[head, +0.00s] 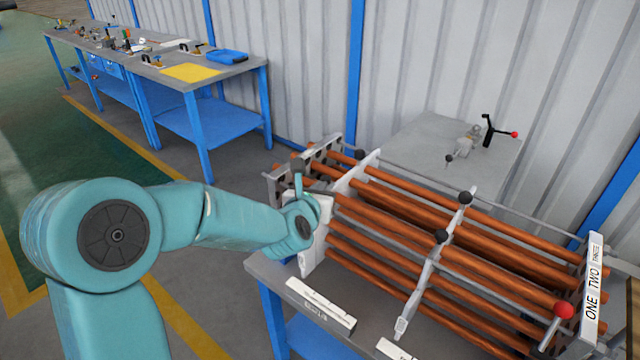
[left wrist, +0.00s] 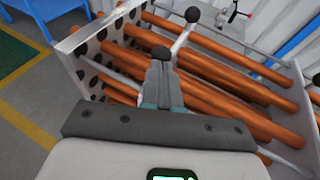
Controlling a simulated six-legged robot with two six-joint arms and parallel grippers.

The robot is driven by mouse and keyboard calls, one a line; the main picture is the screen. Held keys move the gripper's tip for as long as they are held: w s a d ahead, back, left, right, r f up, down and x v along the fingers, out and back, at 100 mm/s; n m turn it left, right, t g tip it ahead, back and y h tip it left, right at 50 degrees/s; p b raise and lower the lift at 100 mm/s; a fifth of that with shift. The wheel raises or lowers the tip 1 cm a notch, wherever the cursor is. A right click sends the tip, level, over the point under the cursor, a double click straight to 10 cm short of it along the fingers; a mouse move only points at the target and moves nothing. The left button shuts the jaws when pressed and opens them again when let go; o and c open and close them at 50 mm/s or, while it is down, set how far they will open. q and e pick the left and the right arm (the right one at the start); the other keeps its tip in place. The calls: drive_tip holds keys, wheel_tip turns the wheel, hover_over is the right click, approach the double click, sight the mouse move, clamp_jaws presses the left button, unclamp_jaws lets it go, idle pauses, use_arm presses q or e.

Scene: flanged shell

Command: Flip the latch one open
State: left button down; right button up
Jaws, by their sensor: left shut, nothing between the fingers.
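The flanged shell's bundle of copper-coloured tubes (head: 400,215) lies on a grey bench. A white plate at its right end reads ONE, TWO, THREE (head: 592,280). A lever with a red ball (head: 563,310) stands beside the word ONE; I cannot tell for sure which lever is latch one. Black-knobbed levers stand at mid-bundle, one nearer (head: 441,236) and one farther (head: 465,197). My left gripper (left wrist: 161,70) is shut and empty, pointing over the tubes with a black knob (left wrist: 161,53) just beyond its tips; contact is unclear. In the head view its fingers are mostly hidden by the wrist.
A perforated end plate (left wrist: 95,60) stands left of my gripper in the wrist view. A clamp with a red-tipped handle (head: 490,135) sits on the grey surface behind. A blue workbench (head: 235,70) with tools stands at the back left. Open floor lies to the left.

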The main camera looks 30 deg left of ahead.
sight(330, 182)
use_arm(q)
drive_tip(key=shift+w, duration=0.15)
drive_tip(key=w+b, duration=0.1)
drive_tip(key=w, duration=0.2)
drive_tip(key=shift+w+d+f+b, duration=0.1)
drive_tip(key=shift+w+d+b, duration=0.05)
drive_tip(key=shift+b, duration=0.25)
drive_tip(key=shift+r, duration=0.2)
drive_tip(key=shift+f, duration=0.1)
